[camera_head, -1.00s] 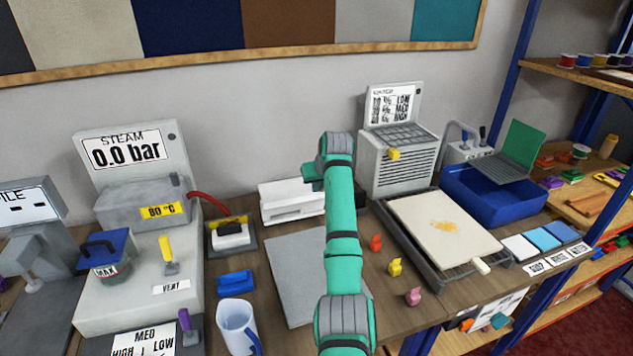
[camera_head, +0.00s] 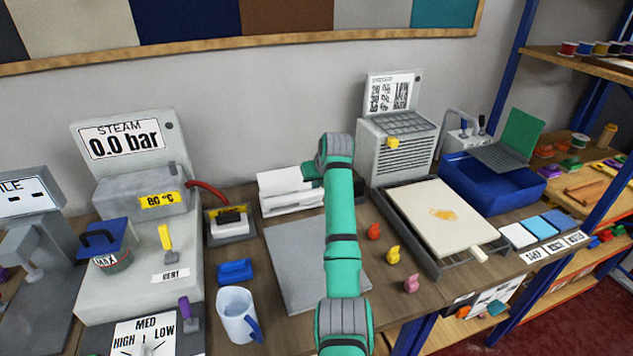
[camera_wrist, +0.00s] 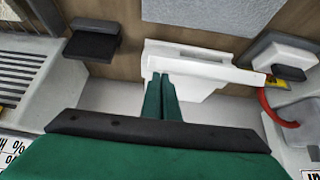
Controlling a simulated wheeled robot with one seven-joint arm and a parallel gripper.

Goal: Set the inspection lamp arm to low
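A white fixture (camera_head: 285,203) with a long flat bar stands against the back wall, behind the grey mat. I cannot tell for sure that it is the inspection lamp, and no low mark shows on it. In the wrist view the white bar (camera_wrist: 215,65) runs sideways beyond my fingertips. My gripper (camera_wrist: 162,78) has its two green fingers close together, with nothing visible between them. The fingertips overlap the white fixture in the picture; contact is unclear. In the head view my forearm hides the fixture's right end and most of my gripper.
The steam unit (camera_head: 128,145) with a red hose stands left, the grey slatted heater (camera_head: 395,150) right. A grey mat (camera_head: 290,265), a mug (camera_head: 236,312) and small coloured figures lie in front. A MED/HIGH/LOW dial plate (camera_head: 140,338) is at lower left.

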